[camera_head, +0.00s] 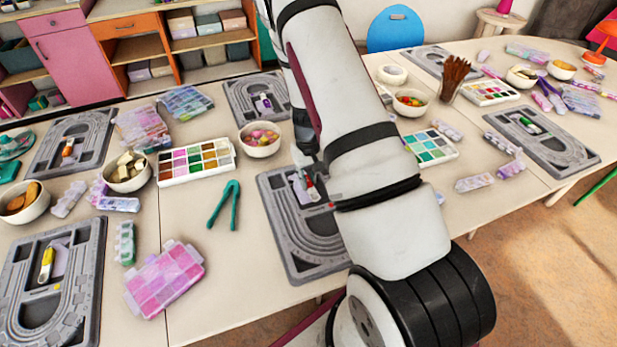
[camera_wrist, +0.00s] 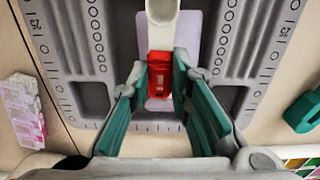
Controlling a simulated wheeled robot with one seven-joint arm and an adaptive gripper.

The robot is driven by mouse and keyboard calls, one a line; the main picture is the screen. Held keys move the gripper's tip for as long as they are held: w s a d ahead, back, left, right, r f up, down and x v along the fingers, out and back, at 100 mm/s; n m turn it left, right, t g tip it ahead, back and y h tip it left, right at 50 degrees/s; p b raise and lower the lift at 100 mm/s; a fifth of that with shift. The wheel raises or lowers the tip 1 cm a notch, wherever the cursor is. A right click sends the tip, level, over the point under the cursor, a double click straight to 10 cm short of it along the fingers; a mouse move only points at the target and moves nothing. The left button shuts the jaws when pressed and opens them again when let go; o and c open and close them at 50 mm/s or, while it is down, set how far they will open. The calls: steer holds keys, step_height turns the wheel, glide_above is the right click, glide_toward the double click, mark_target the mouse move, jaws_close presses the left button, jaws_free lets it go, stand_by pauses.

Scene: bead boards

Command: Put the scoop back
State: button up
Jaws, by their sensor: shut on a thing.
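My gripper (camera_wrist: 160,84) has teal inner pads and is shut on the scoop's red handle (camera_wrist: 160,66). The scoop's pale end (camera_wrist: 162,8) reaches past the fingertips to the top edge of the wrist view. The scoop is over the lilac patch (camera_wrist: 185,38) in the grey bead board (camera_wrist: 112,75). I cannot tell whether it touches the patch or hangs just above it. In the head view, my arm covers part of this board (camera_head: 283,235), and only a little red of the scoop shows by my gripper (camera_head: 309,178).
A teal tweezer tool (camera_head: 224,204) lies left of the board. A bead palette (camera_head: 196,162) and a bowl of colourful beads (camera_head: 260,139) stand behind it. A pink bead box (camera_head: 165,279) is at the front left. Other boards hold scoops of their own.

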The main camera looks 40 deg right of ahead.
steer(key=shift+f, duration=0.4)
steer(key=o, duration=0.9)
